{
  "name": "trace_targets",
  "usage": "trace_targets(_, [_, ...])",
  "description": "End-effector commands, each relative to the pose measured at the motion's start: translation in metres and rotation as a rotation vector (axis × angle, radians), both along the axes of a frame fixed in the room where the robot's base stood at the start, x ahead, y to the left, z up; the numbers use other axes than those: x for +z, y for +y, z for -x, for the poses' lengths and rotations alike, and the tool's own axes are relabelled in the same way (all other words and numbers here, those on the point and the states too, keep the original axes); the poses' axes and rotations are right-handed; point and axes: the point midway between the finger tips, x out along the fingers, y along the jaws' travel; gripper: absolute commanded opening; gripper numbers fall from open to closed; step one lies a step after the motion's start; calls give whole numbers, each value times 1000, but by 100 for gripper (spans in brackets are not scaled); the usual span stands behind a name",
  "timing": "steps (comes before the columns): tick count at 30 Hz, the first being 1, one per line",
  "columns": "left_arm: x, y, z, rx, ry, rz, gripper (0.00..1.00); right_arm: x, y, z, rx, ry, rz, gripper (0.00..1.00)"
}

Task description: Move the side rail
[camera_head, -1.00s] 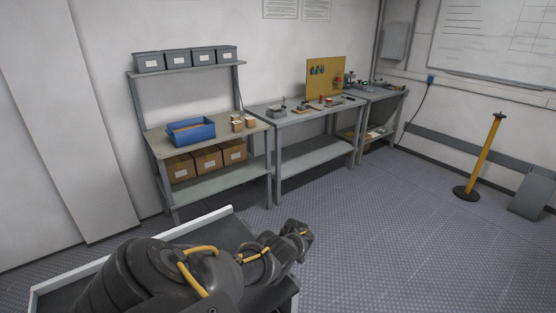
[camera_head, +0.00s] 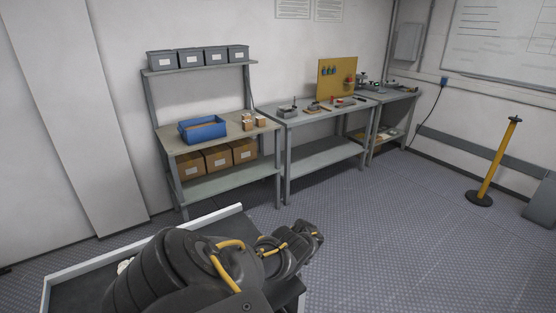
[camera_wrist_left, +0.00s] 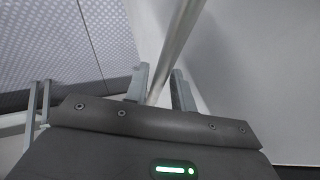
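In the left wrist view, my left gripper (camera_wrist_left: 162,86) has its two grey fingers apart. A long pale metal bar (camera_wrist_left: 178,38), which could be the side rail, rises from between the fingers to the top edge. It lies close to the left finger, with a gap before the right one; whether it touches either cannot be told. Its lower end is hidden behind the gripper body. In the head view, my dark arm crosses the bottom, and no gripper shows. My right gripper is in neither view.
A dark-topped surface with a pale raised rim (camera_head: 195,225) lies beneath my arm. Beyond stand a shelf bench with a blue bin (camera_head: 203,129), a workbench (camera_head: 318,120) and a yellow post (camera_head: 497,160).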

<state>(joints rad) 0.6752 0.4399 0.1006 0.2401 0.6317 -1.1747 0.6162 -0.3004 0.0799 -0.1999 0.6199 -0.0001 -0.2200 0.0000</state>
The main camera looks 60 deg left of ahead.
Motion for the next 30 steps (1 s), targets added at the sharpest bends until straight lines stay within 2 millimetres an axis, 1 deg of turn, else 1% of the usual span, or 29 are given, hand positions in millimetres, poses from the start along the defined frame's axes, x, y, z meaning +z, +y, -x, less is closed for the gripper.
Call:
trace_targets(1, [-1, -1, 0, -1, 1, 2, 32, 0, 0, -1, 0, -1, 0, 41])
trace_targets(2, [-1, -1, 0, -1, 1, 2, 34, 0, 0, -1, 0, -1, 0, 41])
trace_targets(11, [1, -3, -1, -2, 1, 4, 34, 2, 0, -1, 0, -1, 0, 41])
trace_targets(14, [10, -7, -5, -3, 0, 4, 34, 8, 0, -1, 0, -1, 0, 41])
trace_targets(21, [52, -23, -24, -3, -2, 5, 34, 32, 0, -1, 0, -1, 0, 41])
trace_targets(25, [71, -31, -33, -2, -1, 4, 34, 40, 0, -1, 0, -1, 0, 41])
trace_targets(30, [86, -38, -40, -1, 0, 4, 34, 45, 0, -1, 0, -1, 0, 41])
